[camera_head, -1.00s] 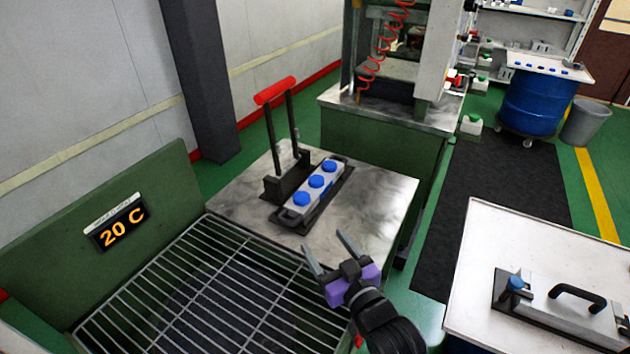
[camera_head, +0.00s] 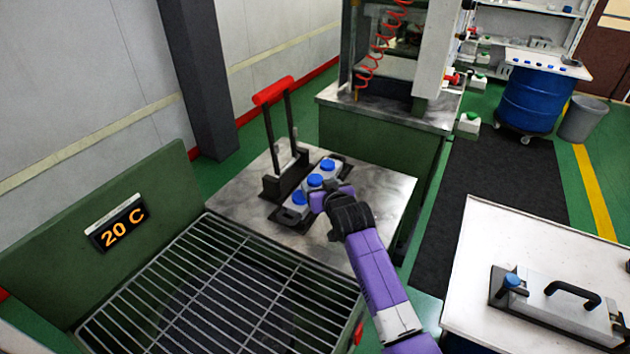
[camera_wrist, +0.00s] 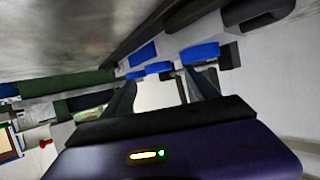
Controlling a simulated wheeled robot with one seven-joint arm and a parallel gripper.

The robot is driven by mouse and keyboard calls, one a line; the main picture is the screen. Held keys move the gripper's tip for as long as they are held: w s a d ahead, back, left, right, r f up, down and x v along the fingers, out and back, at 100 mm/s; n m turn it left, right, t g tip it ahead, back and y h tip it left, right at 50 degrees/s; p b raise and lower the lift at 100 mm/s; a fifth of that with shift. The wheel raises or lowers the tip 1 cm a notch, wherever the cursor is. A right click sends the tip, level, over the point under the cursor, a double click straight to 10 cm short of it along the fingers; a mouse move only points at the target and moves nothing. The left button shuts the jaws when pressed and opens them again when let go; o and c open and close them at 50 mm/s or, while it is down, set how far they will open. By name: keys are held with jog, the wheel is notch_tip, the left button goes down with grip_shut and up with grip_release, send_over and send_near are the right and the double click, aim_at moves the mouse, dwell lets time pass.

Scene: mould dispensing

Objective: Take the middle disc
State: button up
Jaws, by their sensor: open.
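Three blue discs sit in a row on a grey mould (camera_head: 288,214), which lies on a dark base on the metal table. In the head view they are the far disc (camera_head: 327,164), the middle disc (camera_head: 314,180) and the near disc (camera_head: 300,198). My gripper (camera_head: 318,194) is at the right side of the mould, close to the middle and near discs; its fingers are mostly hidden there. In the wrist view my gripper (camera_wrist: 160,80) has its two fingers apart, with blue discs (camera_wrist: 200,53) beyond the tips. I cannot tell whether the fingers straddle the middle disc.
A press lever with a red handle (camera_head: 273,91) stands left of the mould. A wire rack (camera_head: 215,285) is in front. A white table (camera_head: 540,235) at the right holds another mould part with a black handle (camera_head: 573,294). A machine (camera_head: 385,120) stands behind.

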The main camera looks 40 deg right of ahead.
aim_at(316, 181)
jog(key=x, duration=0.3)
jog(key=shift+w+d+f+p, duration=0.1)
jog(key=shift+w+d+p, duration=0.2)
jog(key=shift+p, duration=0.05)
jog(key=shift+w+d+f, duration=0.2)
jog(key=shift+w+f, duration=0.1)
jog(key=shift+w, duration=0.15)
jog(key=shift+f, duration=0.1)
